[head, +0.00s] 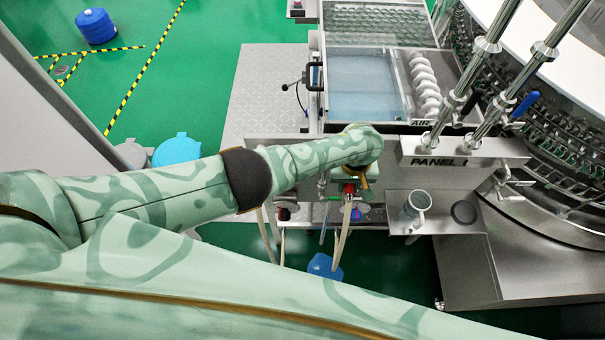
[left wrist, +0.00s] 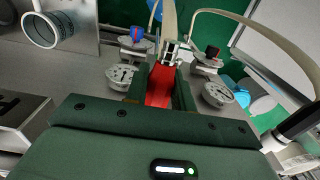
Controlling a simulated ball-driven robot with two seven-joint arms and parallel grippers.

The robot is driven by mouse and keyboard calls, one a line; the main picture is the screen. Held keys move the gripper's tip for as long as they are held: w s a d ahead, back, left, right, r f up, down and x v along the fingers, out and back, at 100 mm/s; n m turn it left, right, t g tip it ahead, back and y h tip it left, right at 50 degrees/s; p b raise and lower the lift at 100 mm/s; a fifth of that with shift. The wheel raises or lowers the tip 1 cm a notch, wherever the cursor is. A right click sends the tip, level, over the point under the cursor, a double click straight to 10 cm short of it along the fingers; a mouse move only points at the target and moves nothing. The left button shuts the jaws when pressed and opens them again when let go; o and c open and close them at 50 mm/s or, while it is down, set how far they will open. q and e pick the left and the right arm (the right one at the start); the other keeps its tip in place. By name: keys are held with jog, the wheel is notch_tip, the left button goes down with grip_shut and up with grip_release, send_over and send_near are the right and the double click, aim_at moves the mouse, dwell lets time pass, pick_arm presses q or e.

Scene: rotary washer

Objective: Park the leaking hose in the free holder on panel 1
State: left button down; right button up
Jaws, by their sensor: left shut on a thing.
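My left gripper (head: 350,186) is over the front of the panel marked "PANEL" (head: 405,151); the digit on its label is not clear. In the left wrist view the gripper (left wrist: 163,88) is shut on a red grip (left wrist: 160,85) with a metal fitting (left wrist: 171,54) at its far end. A beige hose (left wrist: 176,18) rises beyond the fitting. In the head view a pale hose (head: 343,238) hangs below the gripper. I cannot make out a leak, nor which spot is the free holder. My right gripper is not in view.
Round gauges (left wrist: 217,92) and valve knobs (left wrist: 137,34) flank the red grip. Another pale hose (head: 268,238) hangs to the left. A blue container (head: 323,265) is below on the green floor.

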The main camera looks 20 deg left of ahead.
pick_arm(q)
jog(key=shift+w, duration=0.1)
jog(key=c, duration=1.1)
grip_release()
jog(key=shift+r, duration=0.1)
notch_tip(320, 180, up, 16)
jog(key=p, duration=0.9)
jog(key=shift+r, duration=0.1)
